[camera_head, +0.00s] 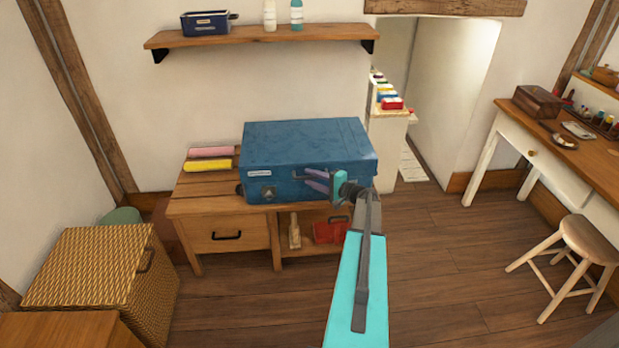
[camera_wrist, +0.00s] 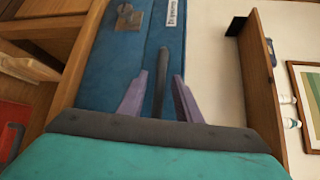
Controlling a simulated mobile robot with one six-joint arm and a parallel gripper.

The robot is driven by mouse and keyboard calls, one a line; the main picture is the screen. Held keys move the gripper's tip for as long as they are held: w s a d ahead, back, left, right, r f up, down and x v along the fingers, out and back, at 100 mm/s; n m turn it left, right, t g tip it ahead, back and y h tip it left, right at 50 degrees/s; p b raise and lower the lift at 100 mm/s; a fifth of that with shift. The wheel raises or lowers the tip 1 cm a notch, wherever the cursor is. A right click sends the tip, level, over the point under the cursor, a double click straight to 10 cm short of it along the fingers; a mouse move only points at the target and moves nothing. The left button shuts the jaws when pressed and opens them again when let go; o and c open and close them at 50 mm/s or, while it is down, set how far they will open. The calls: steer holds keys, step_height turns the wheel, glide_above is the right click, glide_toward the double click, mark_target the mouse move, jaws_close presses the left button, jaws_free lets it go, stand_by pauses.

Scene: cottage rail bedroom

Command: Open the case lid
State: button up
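The blue case (camera_head: 305,145) sits on a low wooden cabinet with its lid shut. Its front has a dark handle (camera_head: 300,178), a metal latch and a white label. My gripper (camera_head: 312,180), with purple fingers, is at the front of the case near the handle. In the wrist view, my gripper (camera_wrist: 160,82) is open, its two fingers apart with the dark handle bar (camera_wrist: 163,70) between them. The latch (camera_wrist: 129,18) and label (camera_wrist: 180,15) show beyond the fingertips. Whether a finger touches the bar I cannot tell.
The wooden cabinet (camera_head: 223,205) also carries a pink and a yellow roll left of the case. A wall shelf (camera_head: 265,36) hangs above. A wicker hamper (camera_head: 95,265) stands at left, a stool (camera_head: 590,240) and desk at right. The floor between is clear.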

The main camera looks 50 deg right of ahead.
steer(key=shift+w+f, duration=0.1)
steer(key=shift+w, duration=0.55)
steer(key=shift+c, duration=0.3)
jaws_close()
